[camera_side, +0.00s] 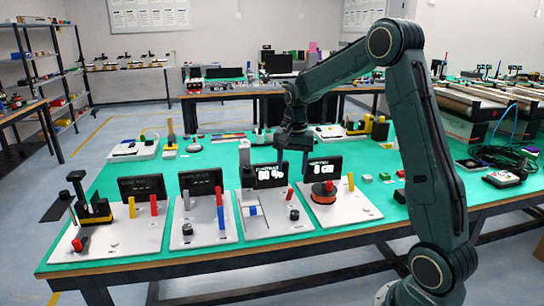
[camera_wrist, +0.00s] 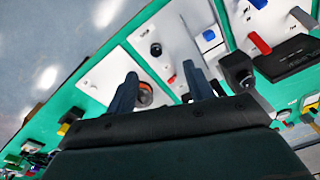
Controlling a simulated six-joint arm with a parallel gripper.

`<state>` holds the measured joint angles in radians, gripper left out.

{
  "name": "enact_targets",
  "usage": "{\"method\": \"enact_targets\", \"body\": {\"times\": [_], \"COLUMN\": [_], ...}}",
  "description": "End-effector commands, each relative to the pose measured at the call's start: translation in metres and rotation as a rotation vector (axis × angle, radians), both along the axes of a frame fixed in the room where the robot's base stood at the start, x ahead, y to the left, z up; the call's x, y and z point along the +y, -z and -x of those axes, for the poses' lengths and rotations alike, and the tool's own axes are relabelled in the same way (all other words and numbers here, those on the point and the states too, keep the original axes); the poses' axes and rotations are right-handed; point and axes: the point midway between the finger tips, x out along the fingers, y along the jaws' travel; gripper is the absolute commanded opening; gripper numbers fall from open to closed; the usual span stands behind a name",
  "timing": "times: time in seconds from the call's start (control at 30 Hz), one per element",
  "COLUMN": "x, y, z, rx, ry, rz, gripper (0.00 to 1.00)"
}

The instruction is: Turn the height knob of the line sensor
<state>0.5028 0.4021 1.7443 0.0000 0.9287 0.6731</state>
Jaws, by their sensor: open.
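The rightmost white panel (camera_side: 349,211) in the side view has a black display (camera_side: 324,168) that reads 8 cm. On this panel sits a round orange-red knob with a dark centre (camera_side: 322,196). In the wrist view the knob (camera_wrist: 145,96) shows beside the left finger, partly hidden by it. My gripper (camera_side: 301,158) hangs above and behind the two right-hand panels. In the wrist view my gripper (camera_wrist: 159,72) has its two fingers wide apart with nothing between them. The fingers are apart from the knob as far as I can tell.
A yellow post (camera_side: 351,182) stands right of the knob. The neighbouring panel (camera_side: 273,220) has a lit display (camera_side: 270,175), a black knob (camera_side: 295,214) and a blue piece (camera_side: 253,210). More panels with posts stand left. Black cables (camera_side: 482,147) lie at the right.

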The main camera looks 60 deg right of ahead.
Motion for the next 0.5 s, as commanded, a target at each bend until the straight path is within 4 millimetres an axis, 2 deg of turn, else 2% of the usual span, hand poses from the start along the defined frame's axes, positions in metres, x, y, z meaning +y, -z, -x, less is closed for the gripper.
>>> {"method": "enact_targets", "body": {"times": [0.1, 0.23, 0.5], "x": [-0.023, -0.039, -0.050], "y": [0.024, 0.042, 0.054], "z": [-0.005, -0.008, -0.009], "rx": [0.027, 0.045, 0.055], "ry": [0.080, 0.143, 0.185], "rz": [-0.017, -0.030, -0.037], "gripper": [0.52, 0.52, 0.52]}}
